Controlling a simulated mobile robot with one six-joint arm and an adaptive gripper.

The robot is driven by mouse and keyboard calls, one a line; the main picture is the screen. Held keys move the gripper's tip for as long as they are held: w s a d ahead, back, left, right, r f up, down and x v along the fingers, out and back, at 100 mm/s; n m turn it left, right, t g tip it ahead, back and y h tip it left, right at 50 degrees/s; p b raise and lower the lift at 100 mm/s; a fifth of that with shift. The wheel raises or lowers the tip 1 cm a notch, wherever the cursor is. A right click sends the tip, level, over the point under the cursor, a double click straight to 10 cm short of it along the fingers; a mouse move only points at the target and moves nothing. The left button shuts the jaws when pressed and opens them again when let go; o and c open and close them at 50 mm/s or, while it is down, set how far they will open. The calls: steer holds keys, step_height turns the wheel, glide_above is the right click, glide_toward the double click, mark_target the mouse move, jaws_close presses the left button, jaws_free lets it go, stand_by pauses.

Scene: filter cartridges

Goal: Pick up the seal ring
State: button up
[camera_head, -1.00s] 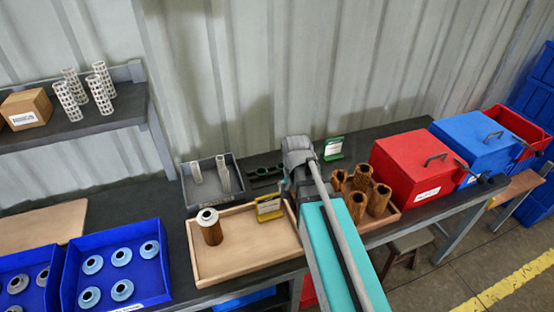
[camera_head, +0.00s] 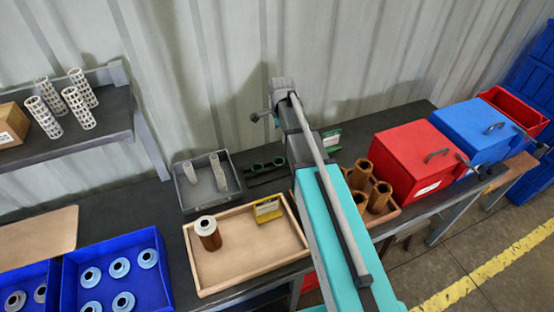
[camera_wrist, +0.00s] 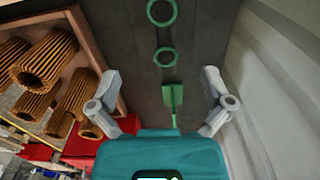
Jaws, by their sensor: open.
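Two green rings lie on the dark bench, one (camera_wrist: 162,12) at the top of the wrist view and a smaller-looking one (camera_wrist: 165,56) below it. In the head view they show as a left ring (camera_head: 257,167) and a right ring (camera_head: 279,161), behind the wooden tray. I cannot tell which one is the seal ring. My gripper (camera_wrist: 161,102) is open and empty, its fingers wide apart above the bench. In the wrist view the rings are ahead of the fingers, apart from them. In the head view only part of it shows, by the end of my arm.
A tray of brown pleated cartridges (camera_wrist: 45,55) is left of my gripper in the wrist view. A green card stand (camera_head: 331,140) is near. A grey bin (camera_head: 183,190), a wooden tray (camera_head: 248,268) and a red box (camera_head: 408,155) stand on the bench. The corrugated wall is close behind.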

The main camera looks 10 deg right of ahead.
steer(key=shift+a+f, duration=0.1)
steer(key=shift+a, duration=0.15)
steer(key=shift+f, duration=0.1)
steer(key=b, duration=0.9)
glide_above(279, 159)
steer(key=s, duration=0.2)
steer(key=f, duration=0.8)
steer(key=shift+a+f, duration=0.15)
steer(key=shift+a, duration=0.15)
steer(key=shift+f, duration=0.15)
steer(key=shift+w+f+b, duration=0.15)
steer(key=shift+f+b, duration=1.05)
steer(key=shift+f, duration=0.05)
steer(key=shift+w+f+b, duration=0.1)
steer(key=shift+f+b, duration=1.1)
steer(key=shift+f, duration=0.2)
